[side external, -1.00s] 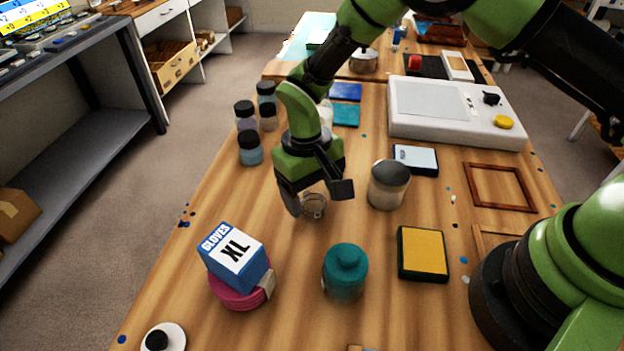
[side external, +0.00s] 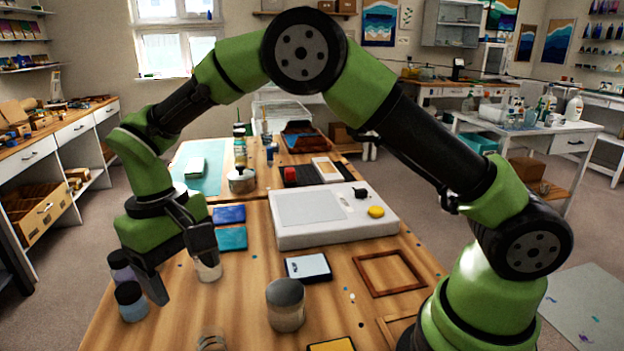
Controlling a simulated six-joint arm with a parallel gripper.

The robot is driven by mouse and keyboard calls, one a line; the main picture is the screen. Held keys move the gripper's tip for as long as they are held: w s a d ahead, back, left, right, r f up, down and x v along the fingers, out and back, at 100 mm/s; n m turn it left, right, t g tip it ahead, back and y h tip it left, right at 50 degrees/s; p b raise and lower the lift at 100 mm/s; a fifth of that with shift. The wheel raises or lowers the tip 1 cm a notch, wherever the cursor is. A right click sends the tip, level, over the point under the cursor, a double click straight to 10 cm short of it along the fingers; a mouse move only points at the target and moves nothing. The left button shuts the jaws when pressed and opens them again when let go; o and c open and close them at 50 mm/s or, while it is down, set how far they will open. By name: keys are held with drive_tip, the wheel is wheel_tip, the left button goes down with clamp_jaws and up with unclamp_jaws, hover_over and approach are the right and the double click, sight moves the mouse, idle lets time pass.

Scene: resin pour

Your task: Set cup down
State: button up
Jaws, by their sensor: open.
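A small clear cup (side external: 212,341) stands on the wooden table at the bottom edge of the side external view, its lower part cut off by the frame. My gripper (side external: 180,268) is open and empty, up and to the left of the cup and apart from it. Its two dark fingers point down, one in front of the dark-lidded jars and one in front of a pale container (side external: 208,271).
Dark-lidded jars (side external: 131,302) stand at the table's left edge. A grey-lidded jar (side external: 286,306) stands right of the cup. Behind are a small scale (side external: 308,267), a wooden frame (side external: 390,272), blue-teal pads (side external: 231,238) and a large white device (side external: 330,221).

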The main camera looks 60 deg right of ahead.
drive_tip(key=s+d+r+m+t+y, duration=0.1)
drive_tip(key=s+d+r+t, duration=0.15)
drive_tip(key=r, duration=0.35)
drive_tip(key=s+d+r+m+t+y, duration=0.1)
drive_tip(key=s+d+r, duration=0.25)
drive_tip(key=r, duration=0.35)
drive_tip(key=s+d+r+m+t, duration=0.1)
drive_tip(key=s+d+t, duration=0.1)
drive_tip(key=s, duration=0.4)
drive_tip(key=s+d+r+m+t, duration=0.1)
drive_tip(key=s+d+t, duration=0.2)
drive_tip(key=s, duration=0.4)
drive_tip(key=shift+s+d+r, duration=0.25)
drive_tip(key=shift+d+r, duration=0.1)
drive_tip(key=shift+d, duration=0.3)
